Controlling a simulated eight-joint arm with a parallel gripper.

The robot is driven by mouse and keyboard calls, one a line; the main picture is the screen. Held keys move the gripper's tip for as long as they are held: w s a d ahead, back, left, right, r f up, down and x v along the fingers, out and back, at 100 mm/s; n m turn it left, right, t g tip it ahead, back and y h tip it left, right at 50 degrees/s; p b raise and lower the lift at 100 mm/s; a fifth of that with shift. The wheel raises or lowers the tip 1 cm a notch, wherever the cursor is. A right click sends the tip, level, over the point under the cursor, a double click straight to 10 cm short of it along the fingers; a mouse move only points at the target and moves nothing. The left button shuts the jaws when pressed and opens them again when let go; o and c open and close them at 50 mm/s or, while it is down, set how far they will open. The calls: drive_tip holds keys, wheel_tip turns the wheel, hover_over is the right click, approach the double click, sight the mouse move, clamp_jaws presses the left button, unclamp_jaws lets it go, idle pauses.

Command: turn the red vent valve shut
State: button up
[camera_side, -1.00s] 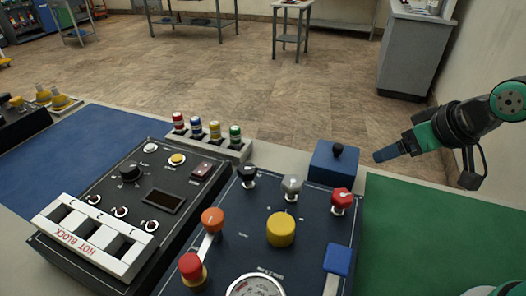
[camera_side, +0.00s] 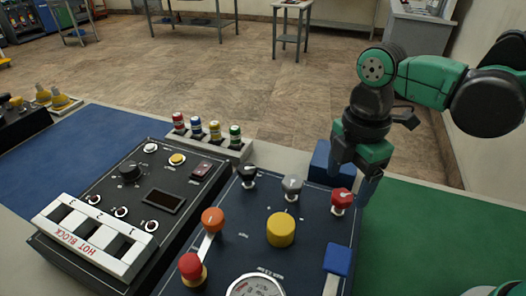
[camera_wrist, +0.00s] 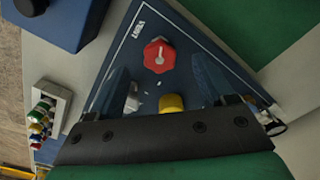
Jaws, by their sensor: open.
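The red vent valve (camera_side: 342,200) is a faceted red knob at the far right corner of the dark blue panel (camera_side: 317,222). In the wrist view the red knob (camera_wrist: 159,55) shows a white pointer mark, beside a printed label. My gripper (camera_side: 350,186) is over this corner, pointing down, its jaws open and empty. In the wrist view the two blue fingers (camera_wrist: 158,72) stand apart on either side of the knob's line. The fingertips look close to the knob; whether either touches it I cannot tell.
A blue box (camera_side: 320,163) with a black knob (camera_wrist: 30,5) stands just behind the valve. Grey (camera_side: 292,186) and black (camera_side: 247,175) knobs are left of it, with a large yellow knob (camera_side: 281,229) nearer the panel's middle. The green mat (camera_side: 430,240) at right is clear.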

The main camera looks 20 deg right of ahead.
sight(342, 199)
drive_tip(key=shift+f, duration=1.35)
clamp_jaws()
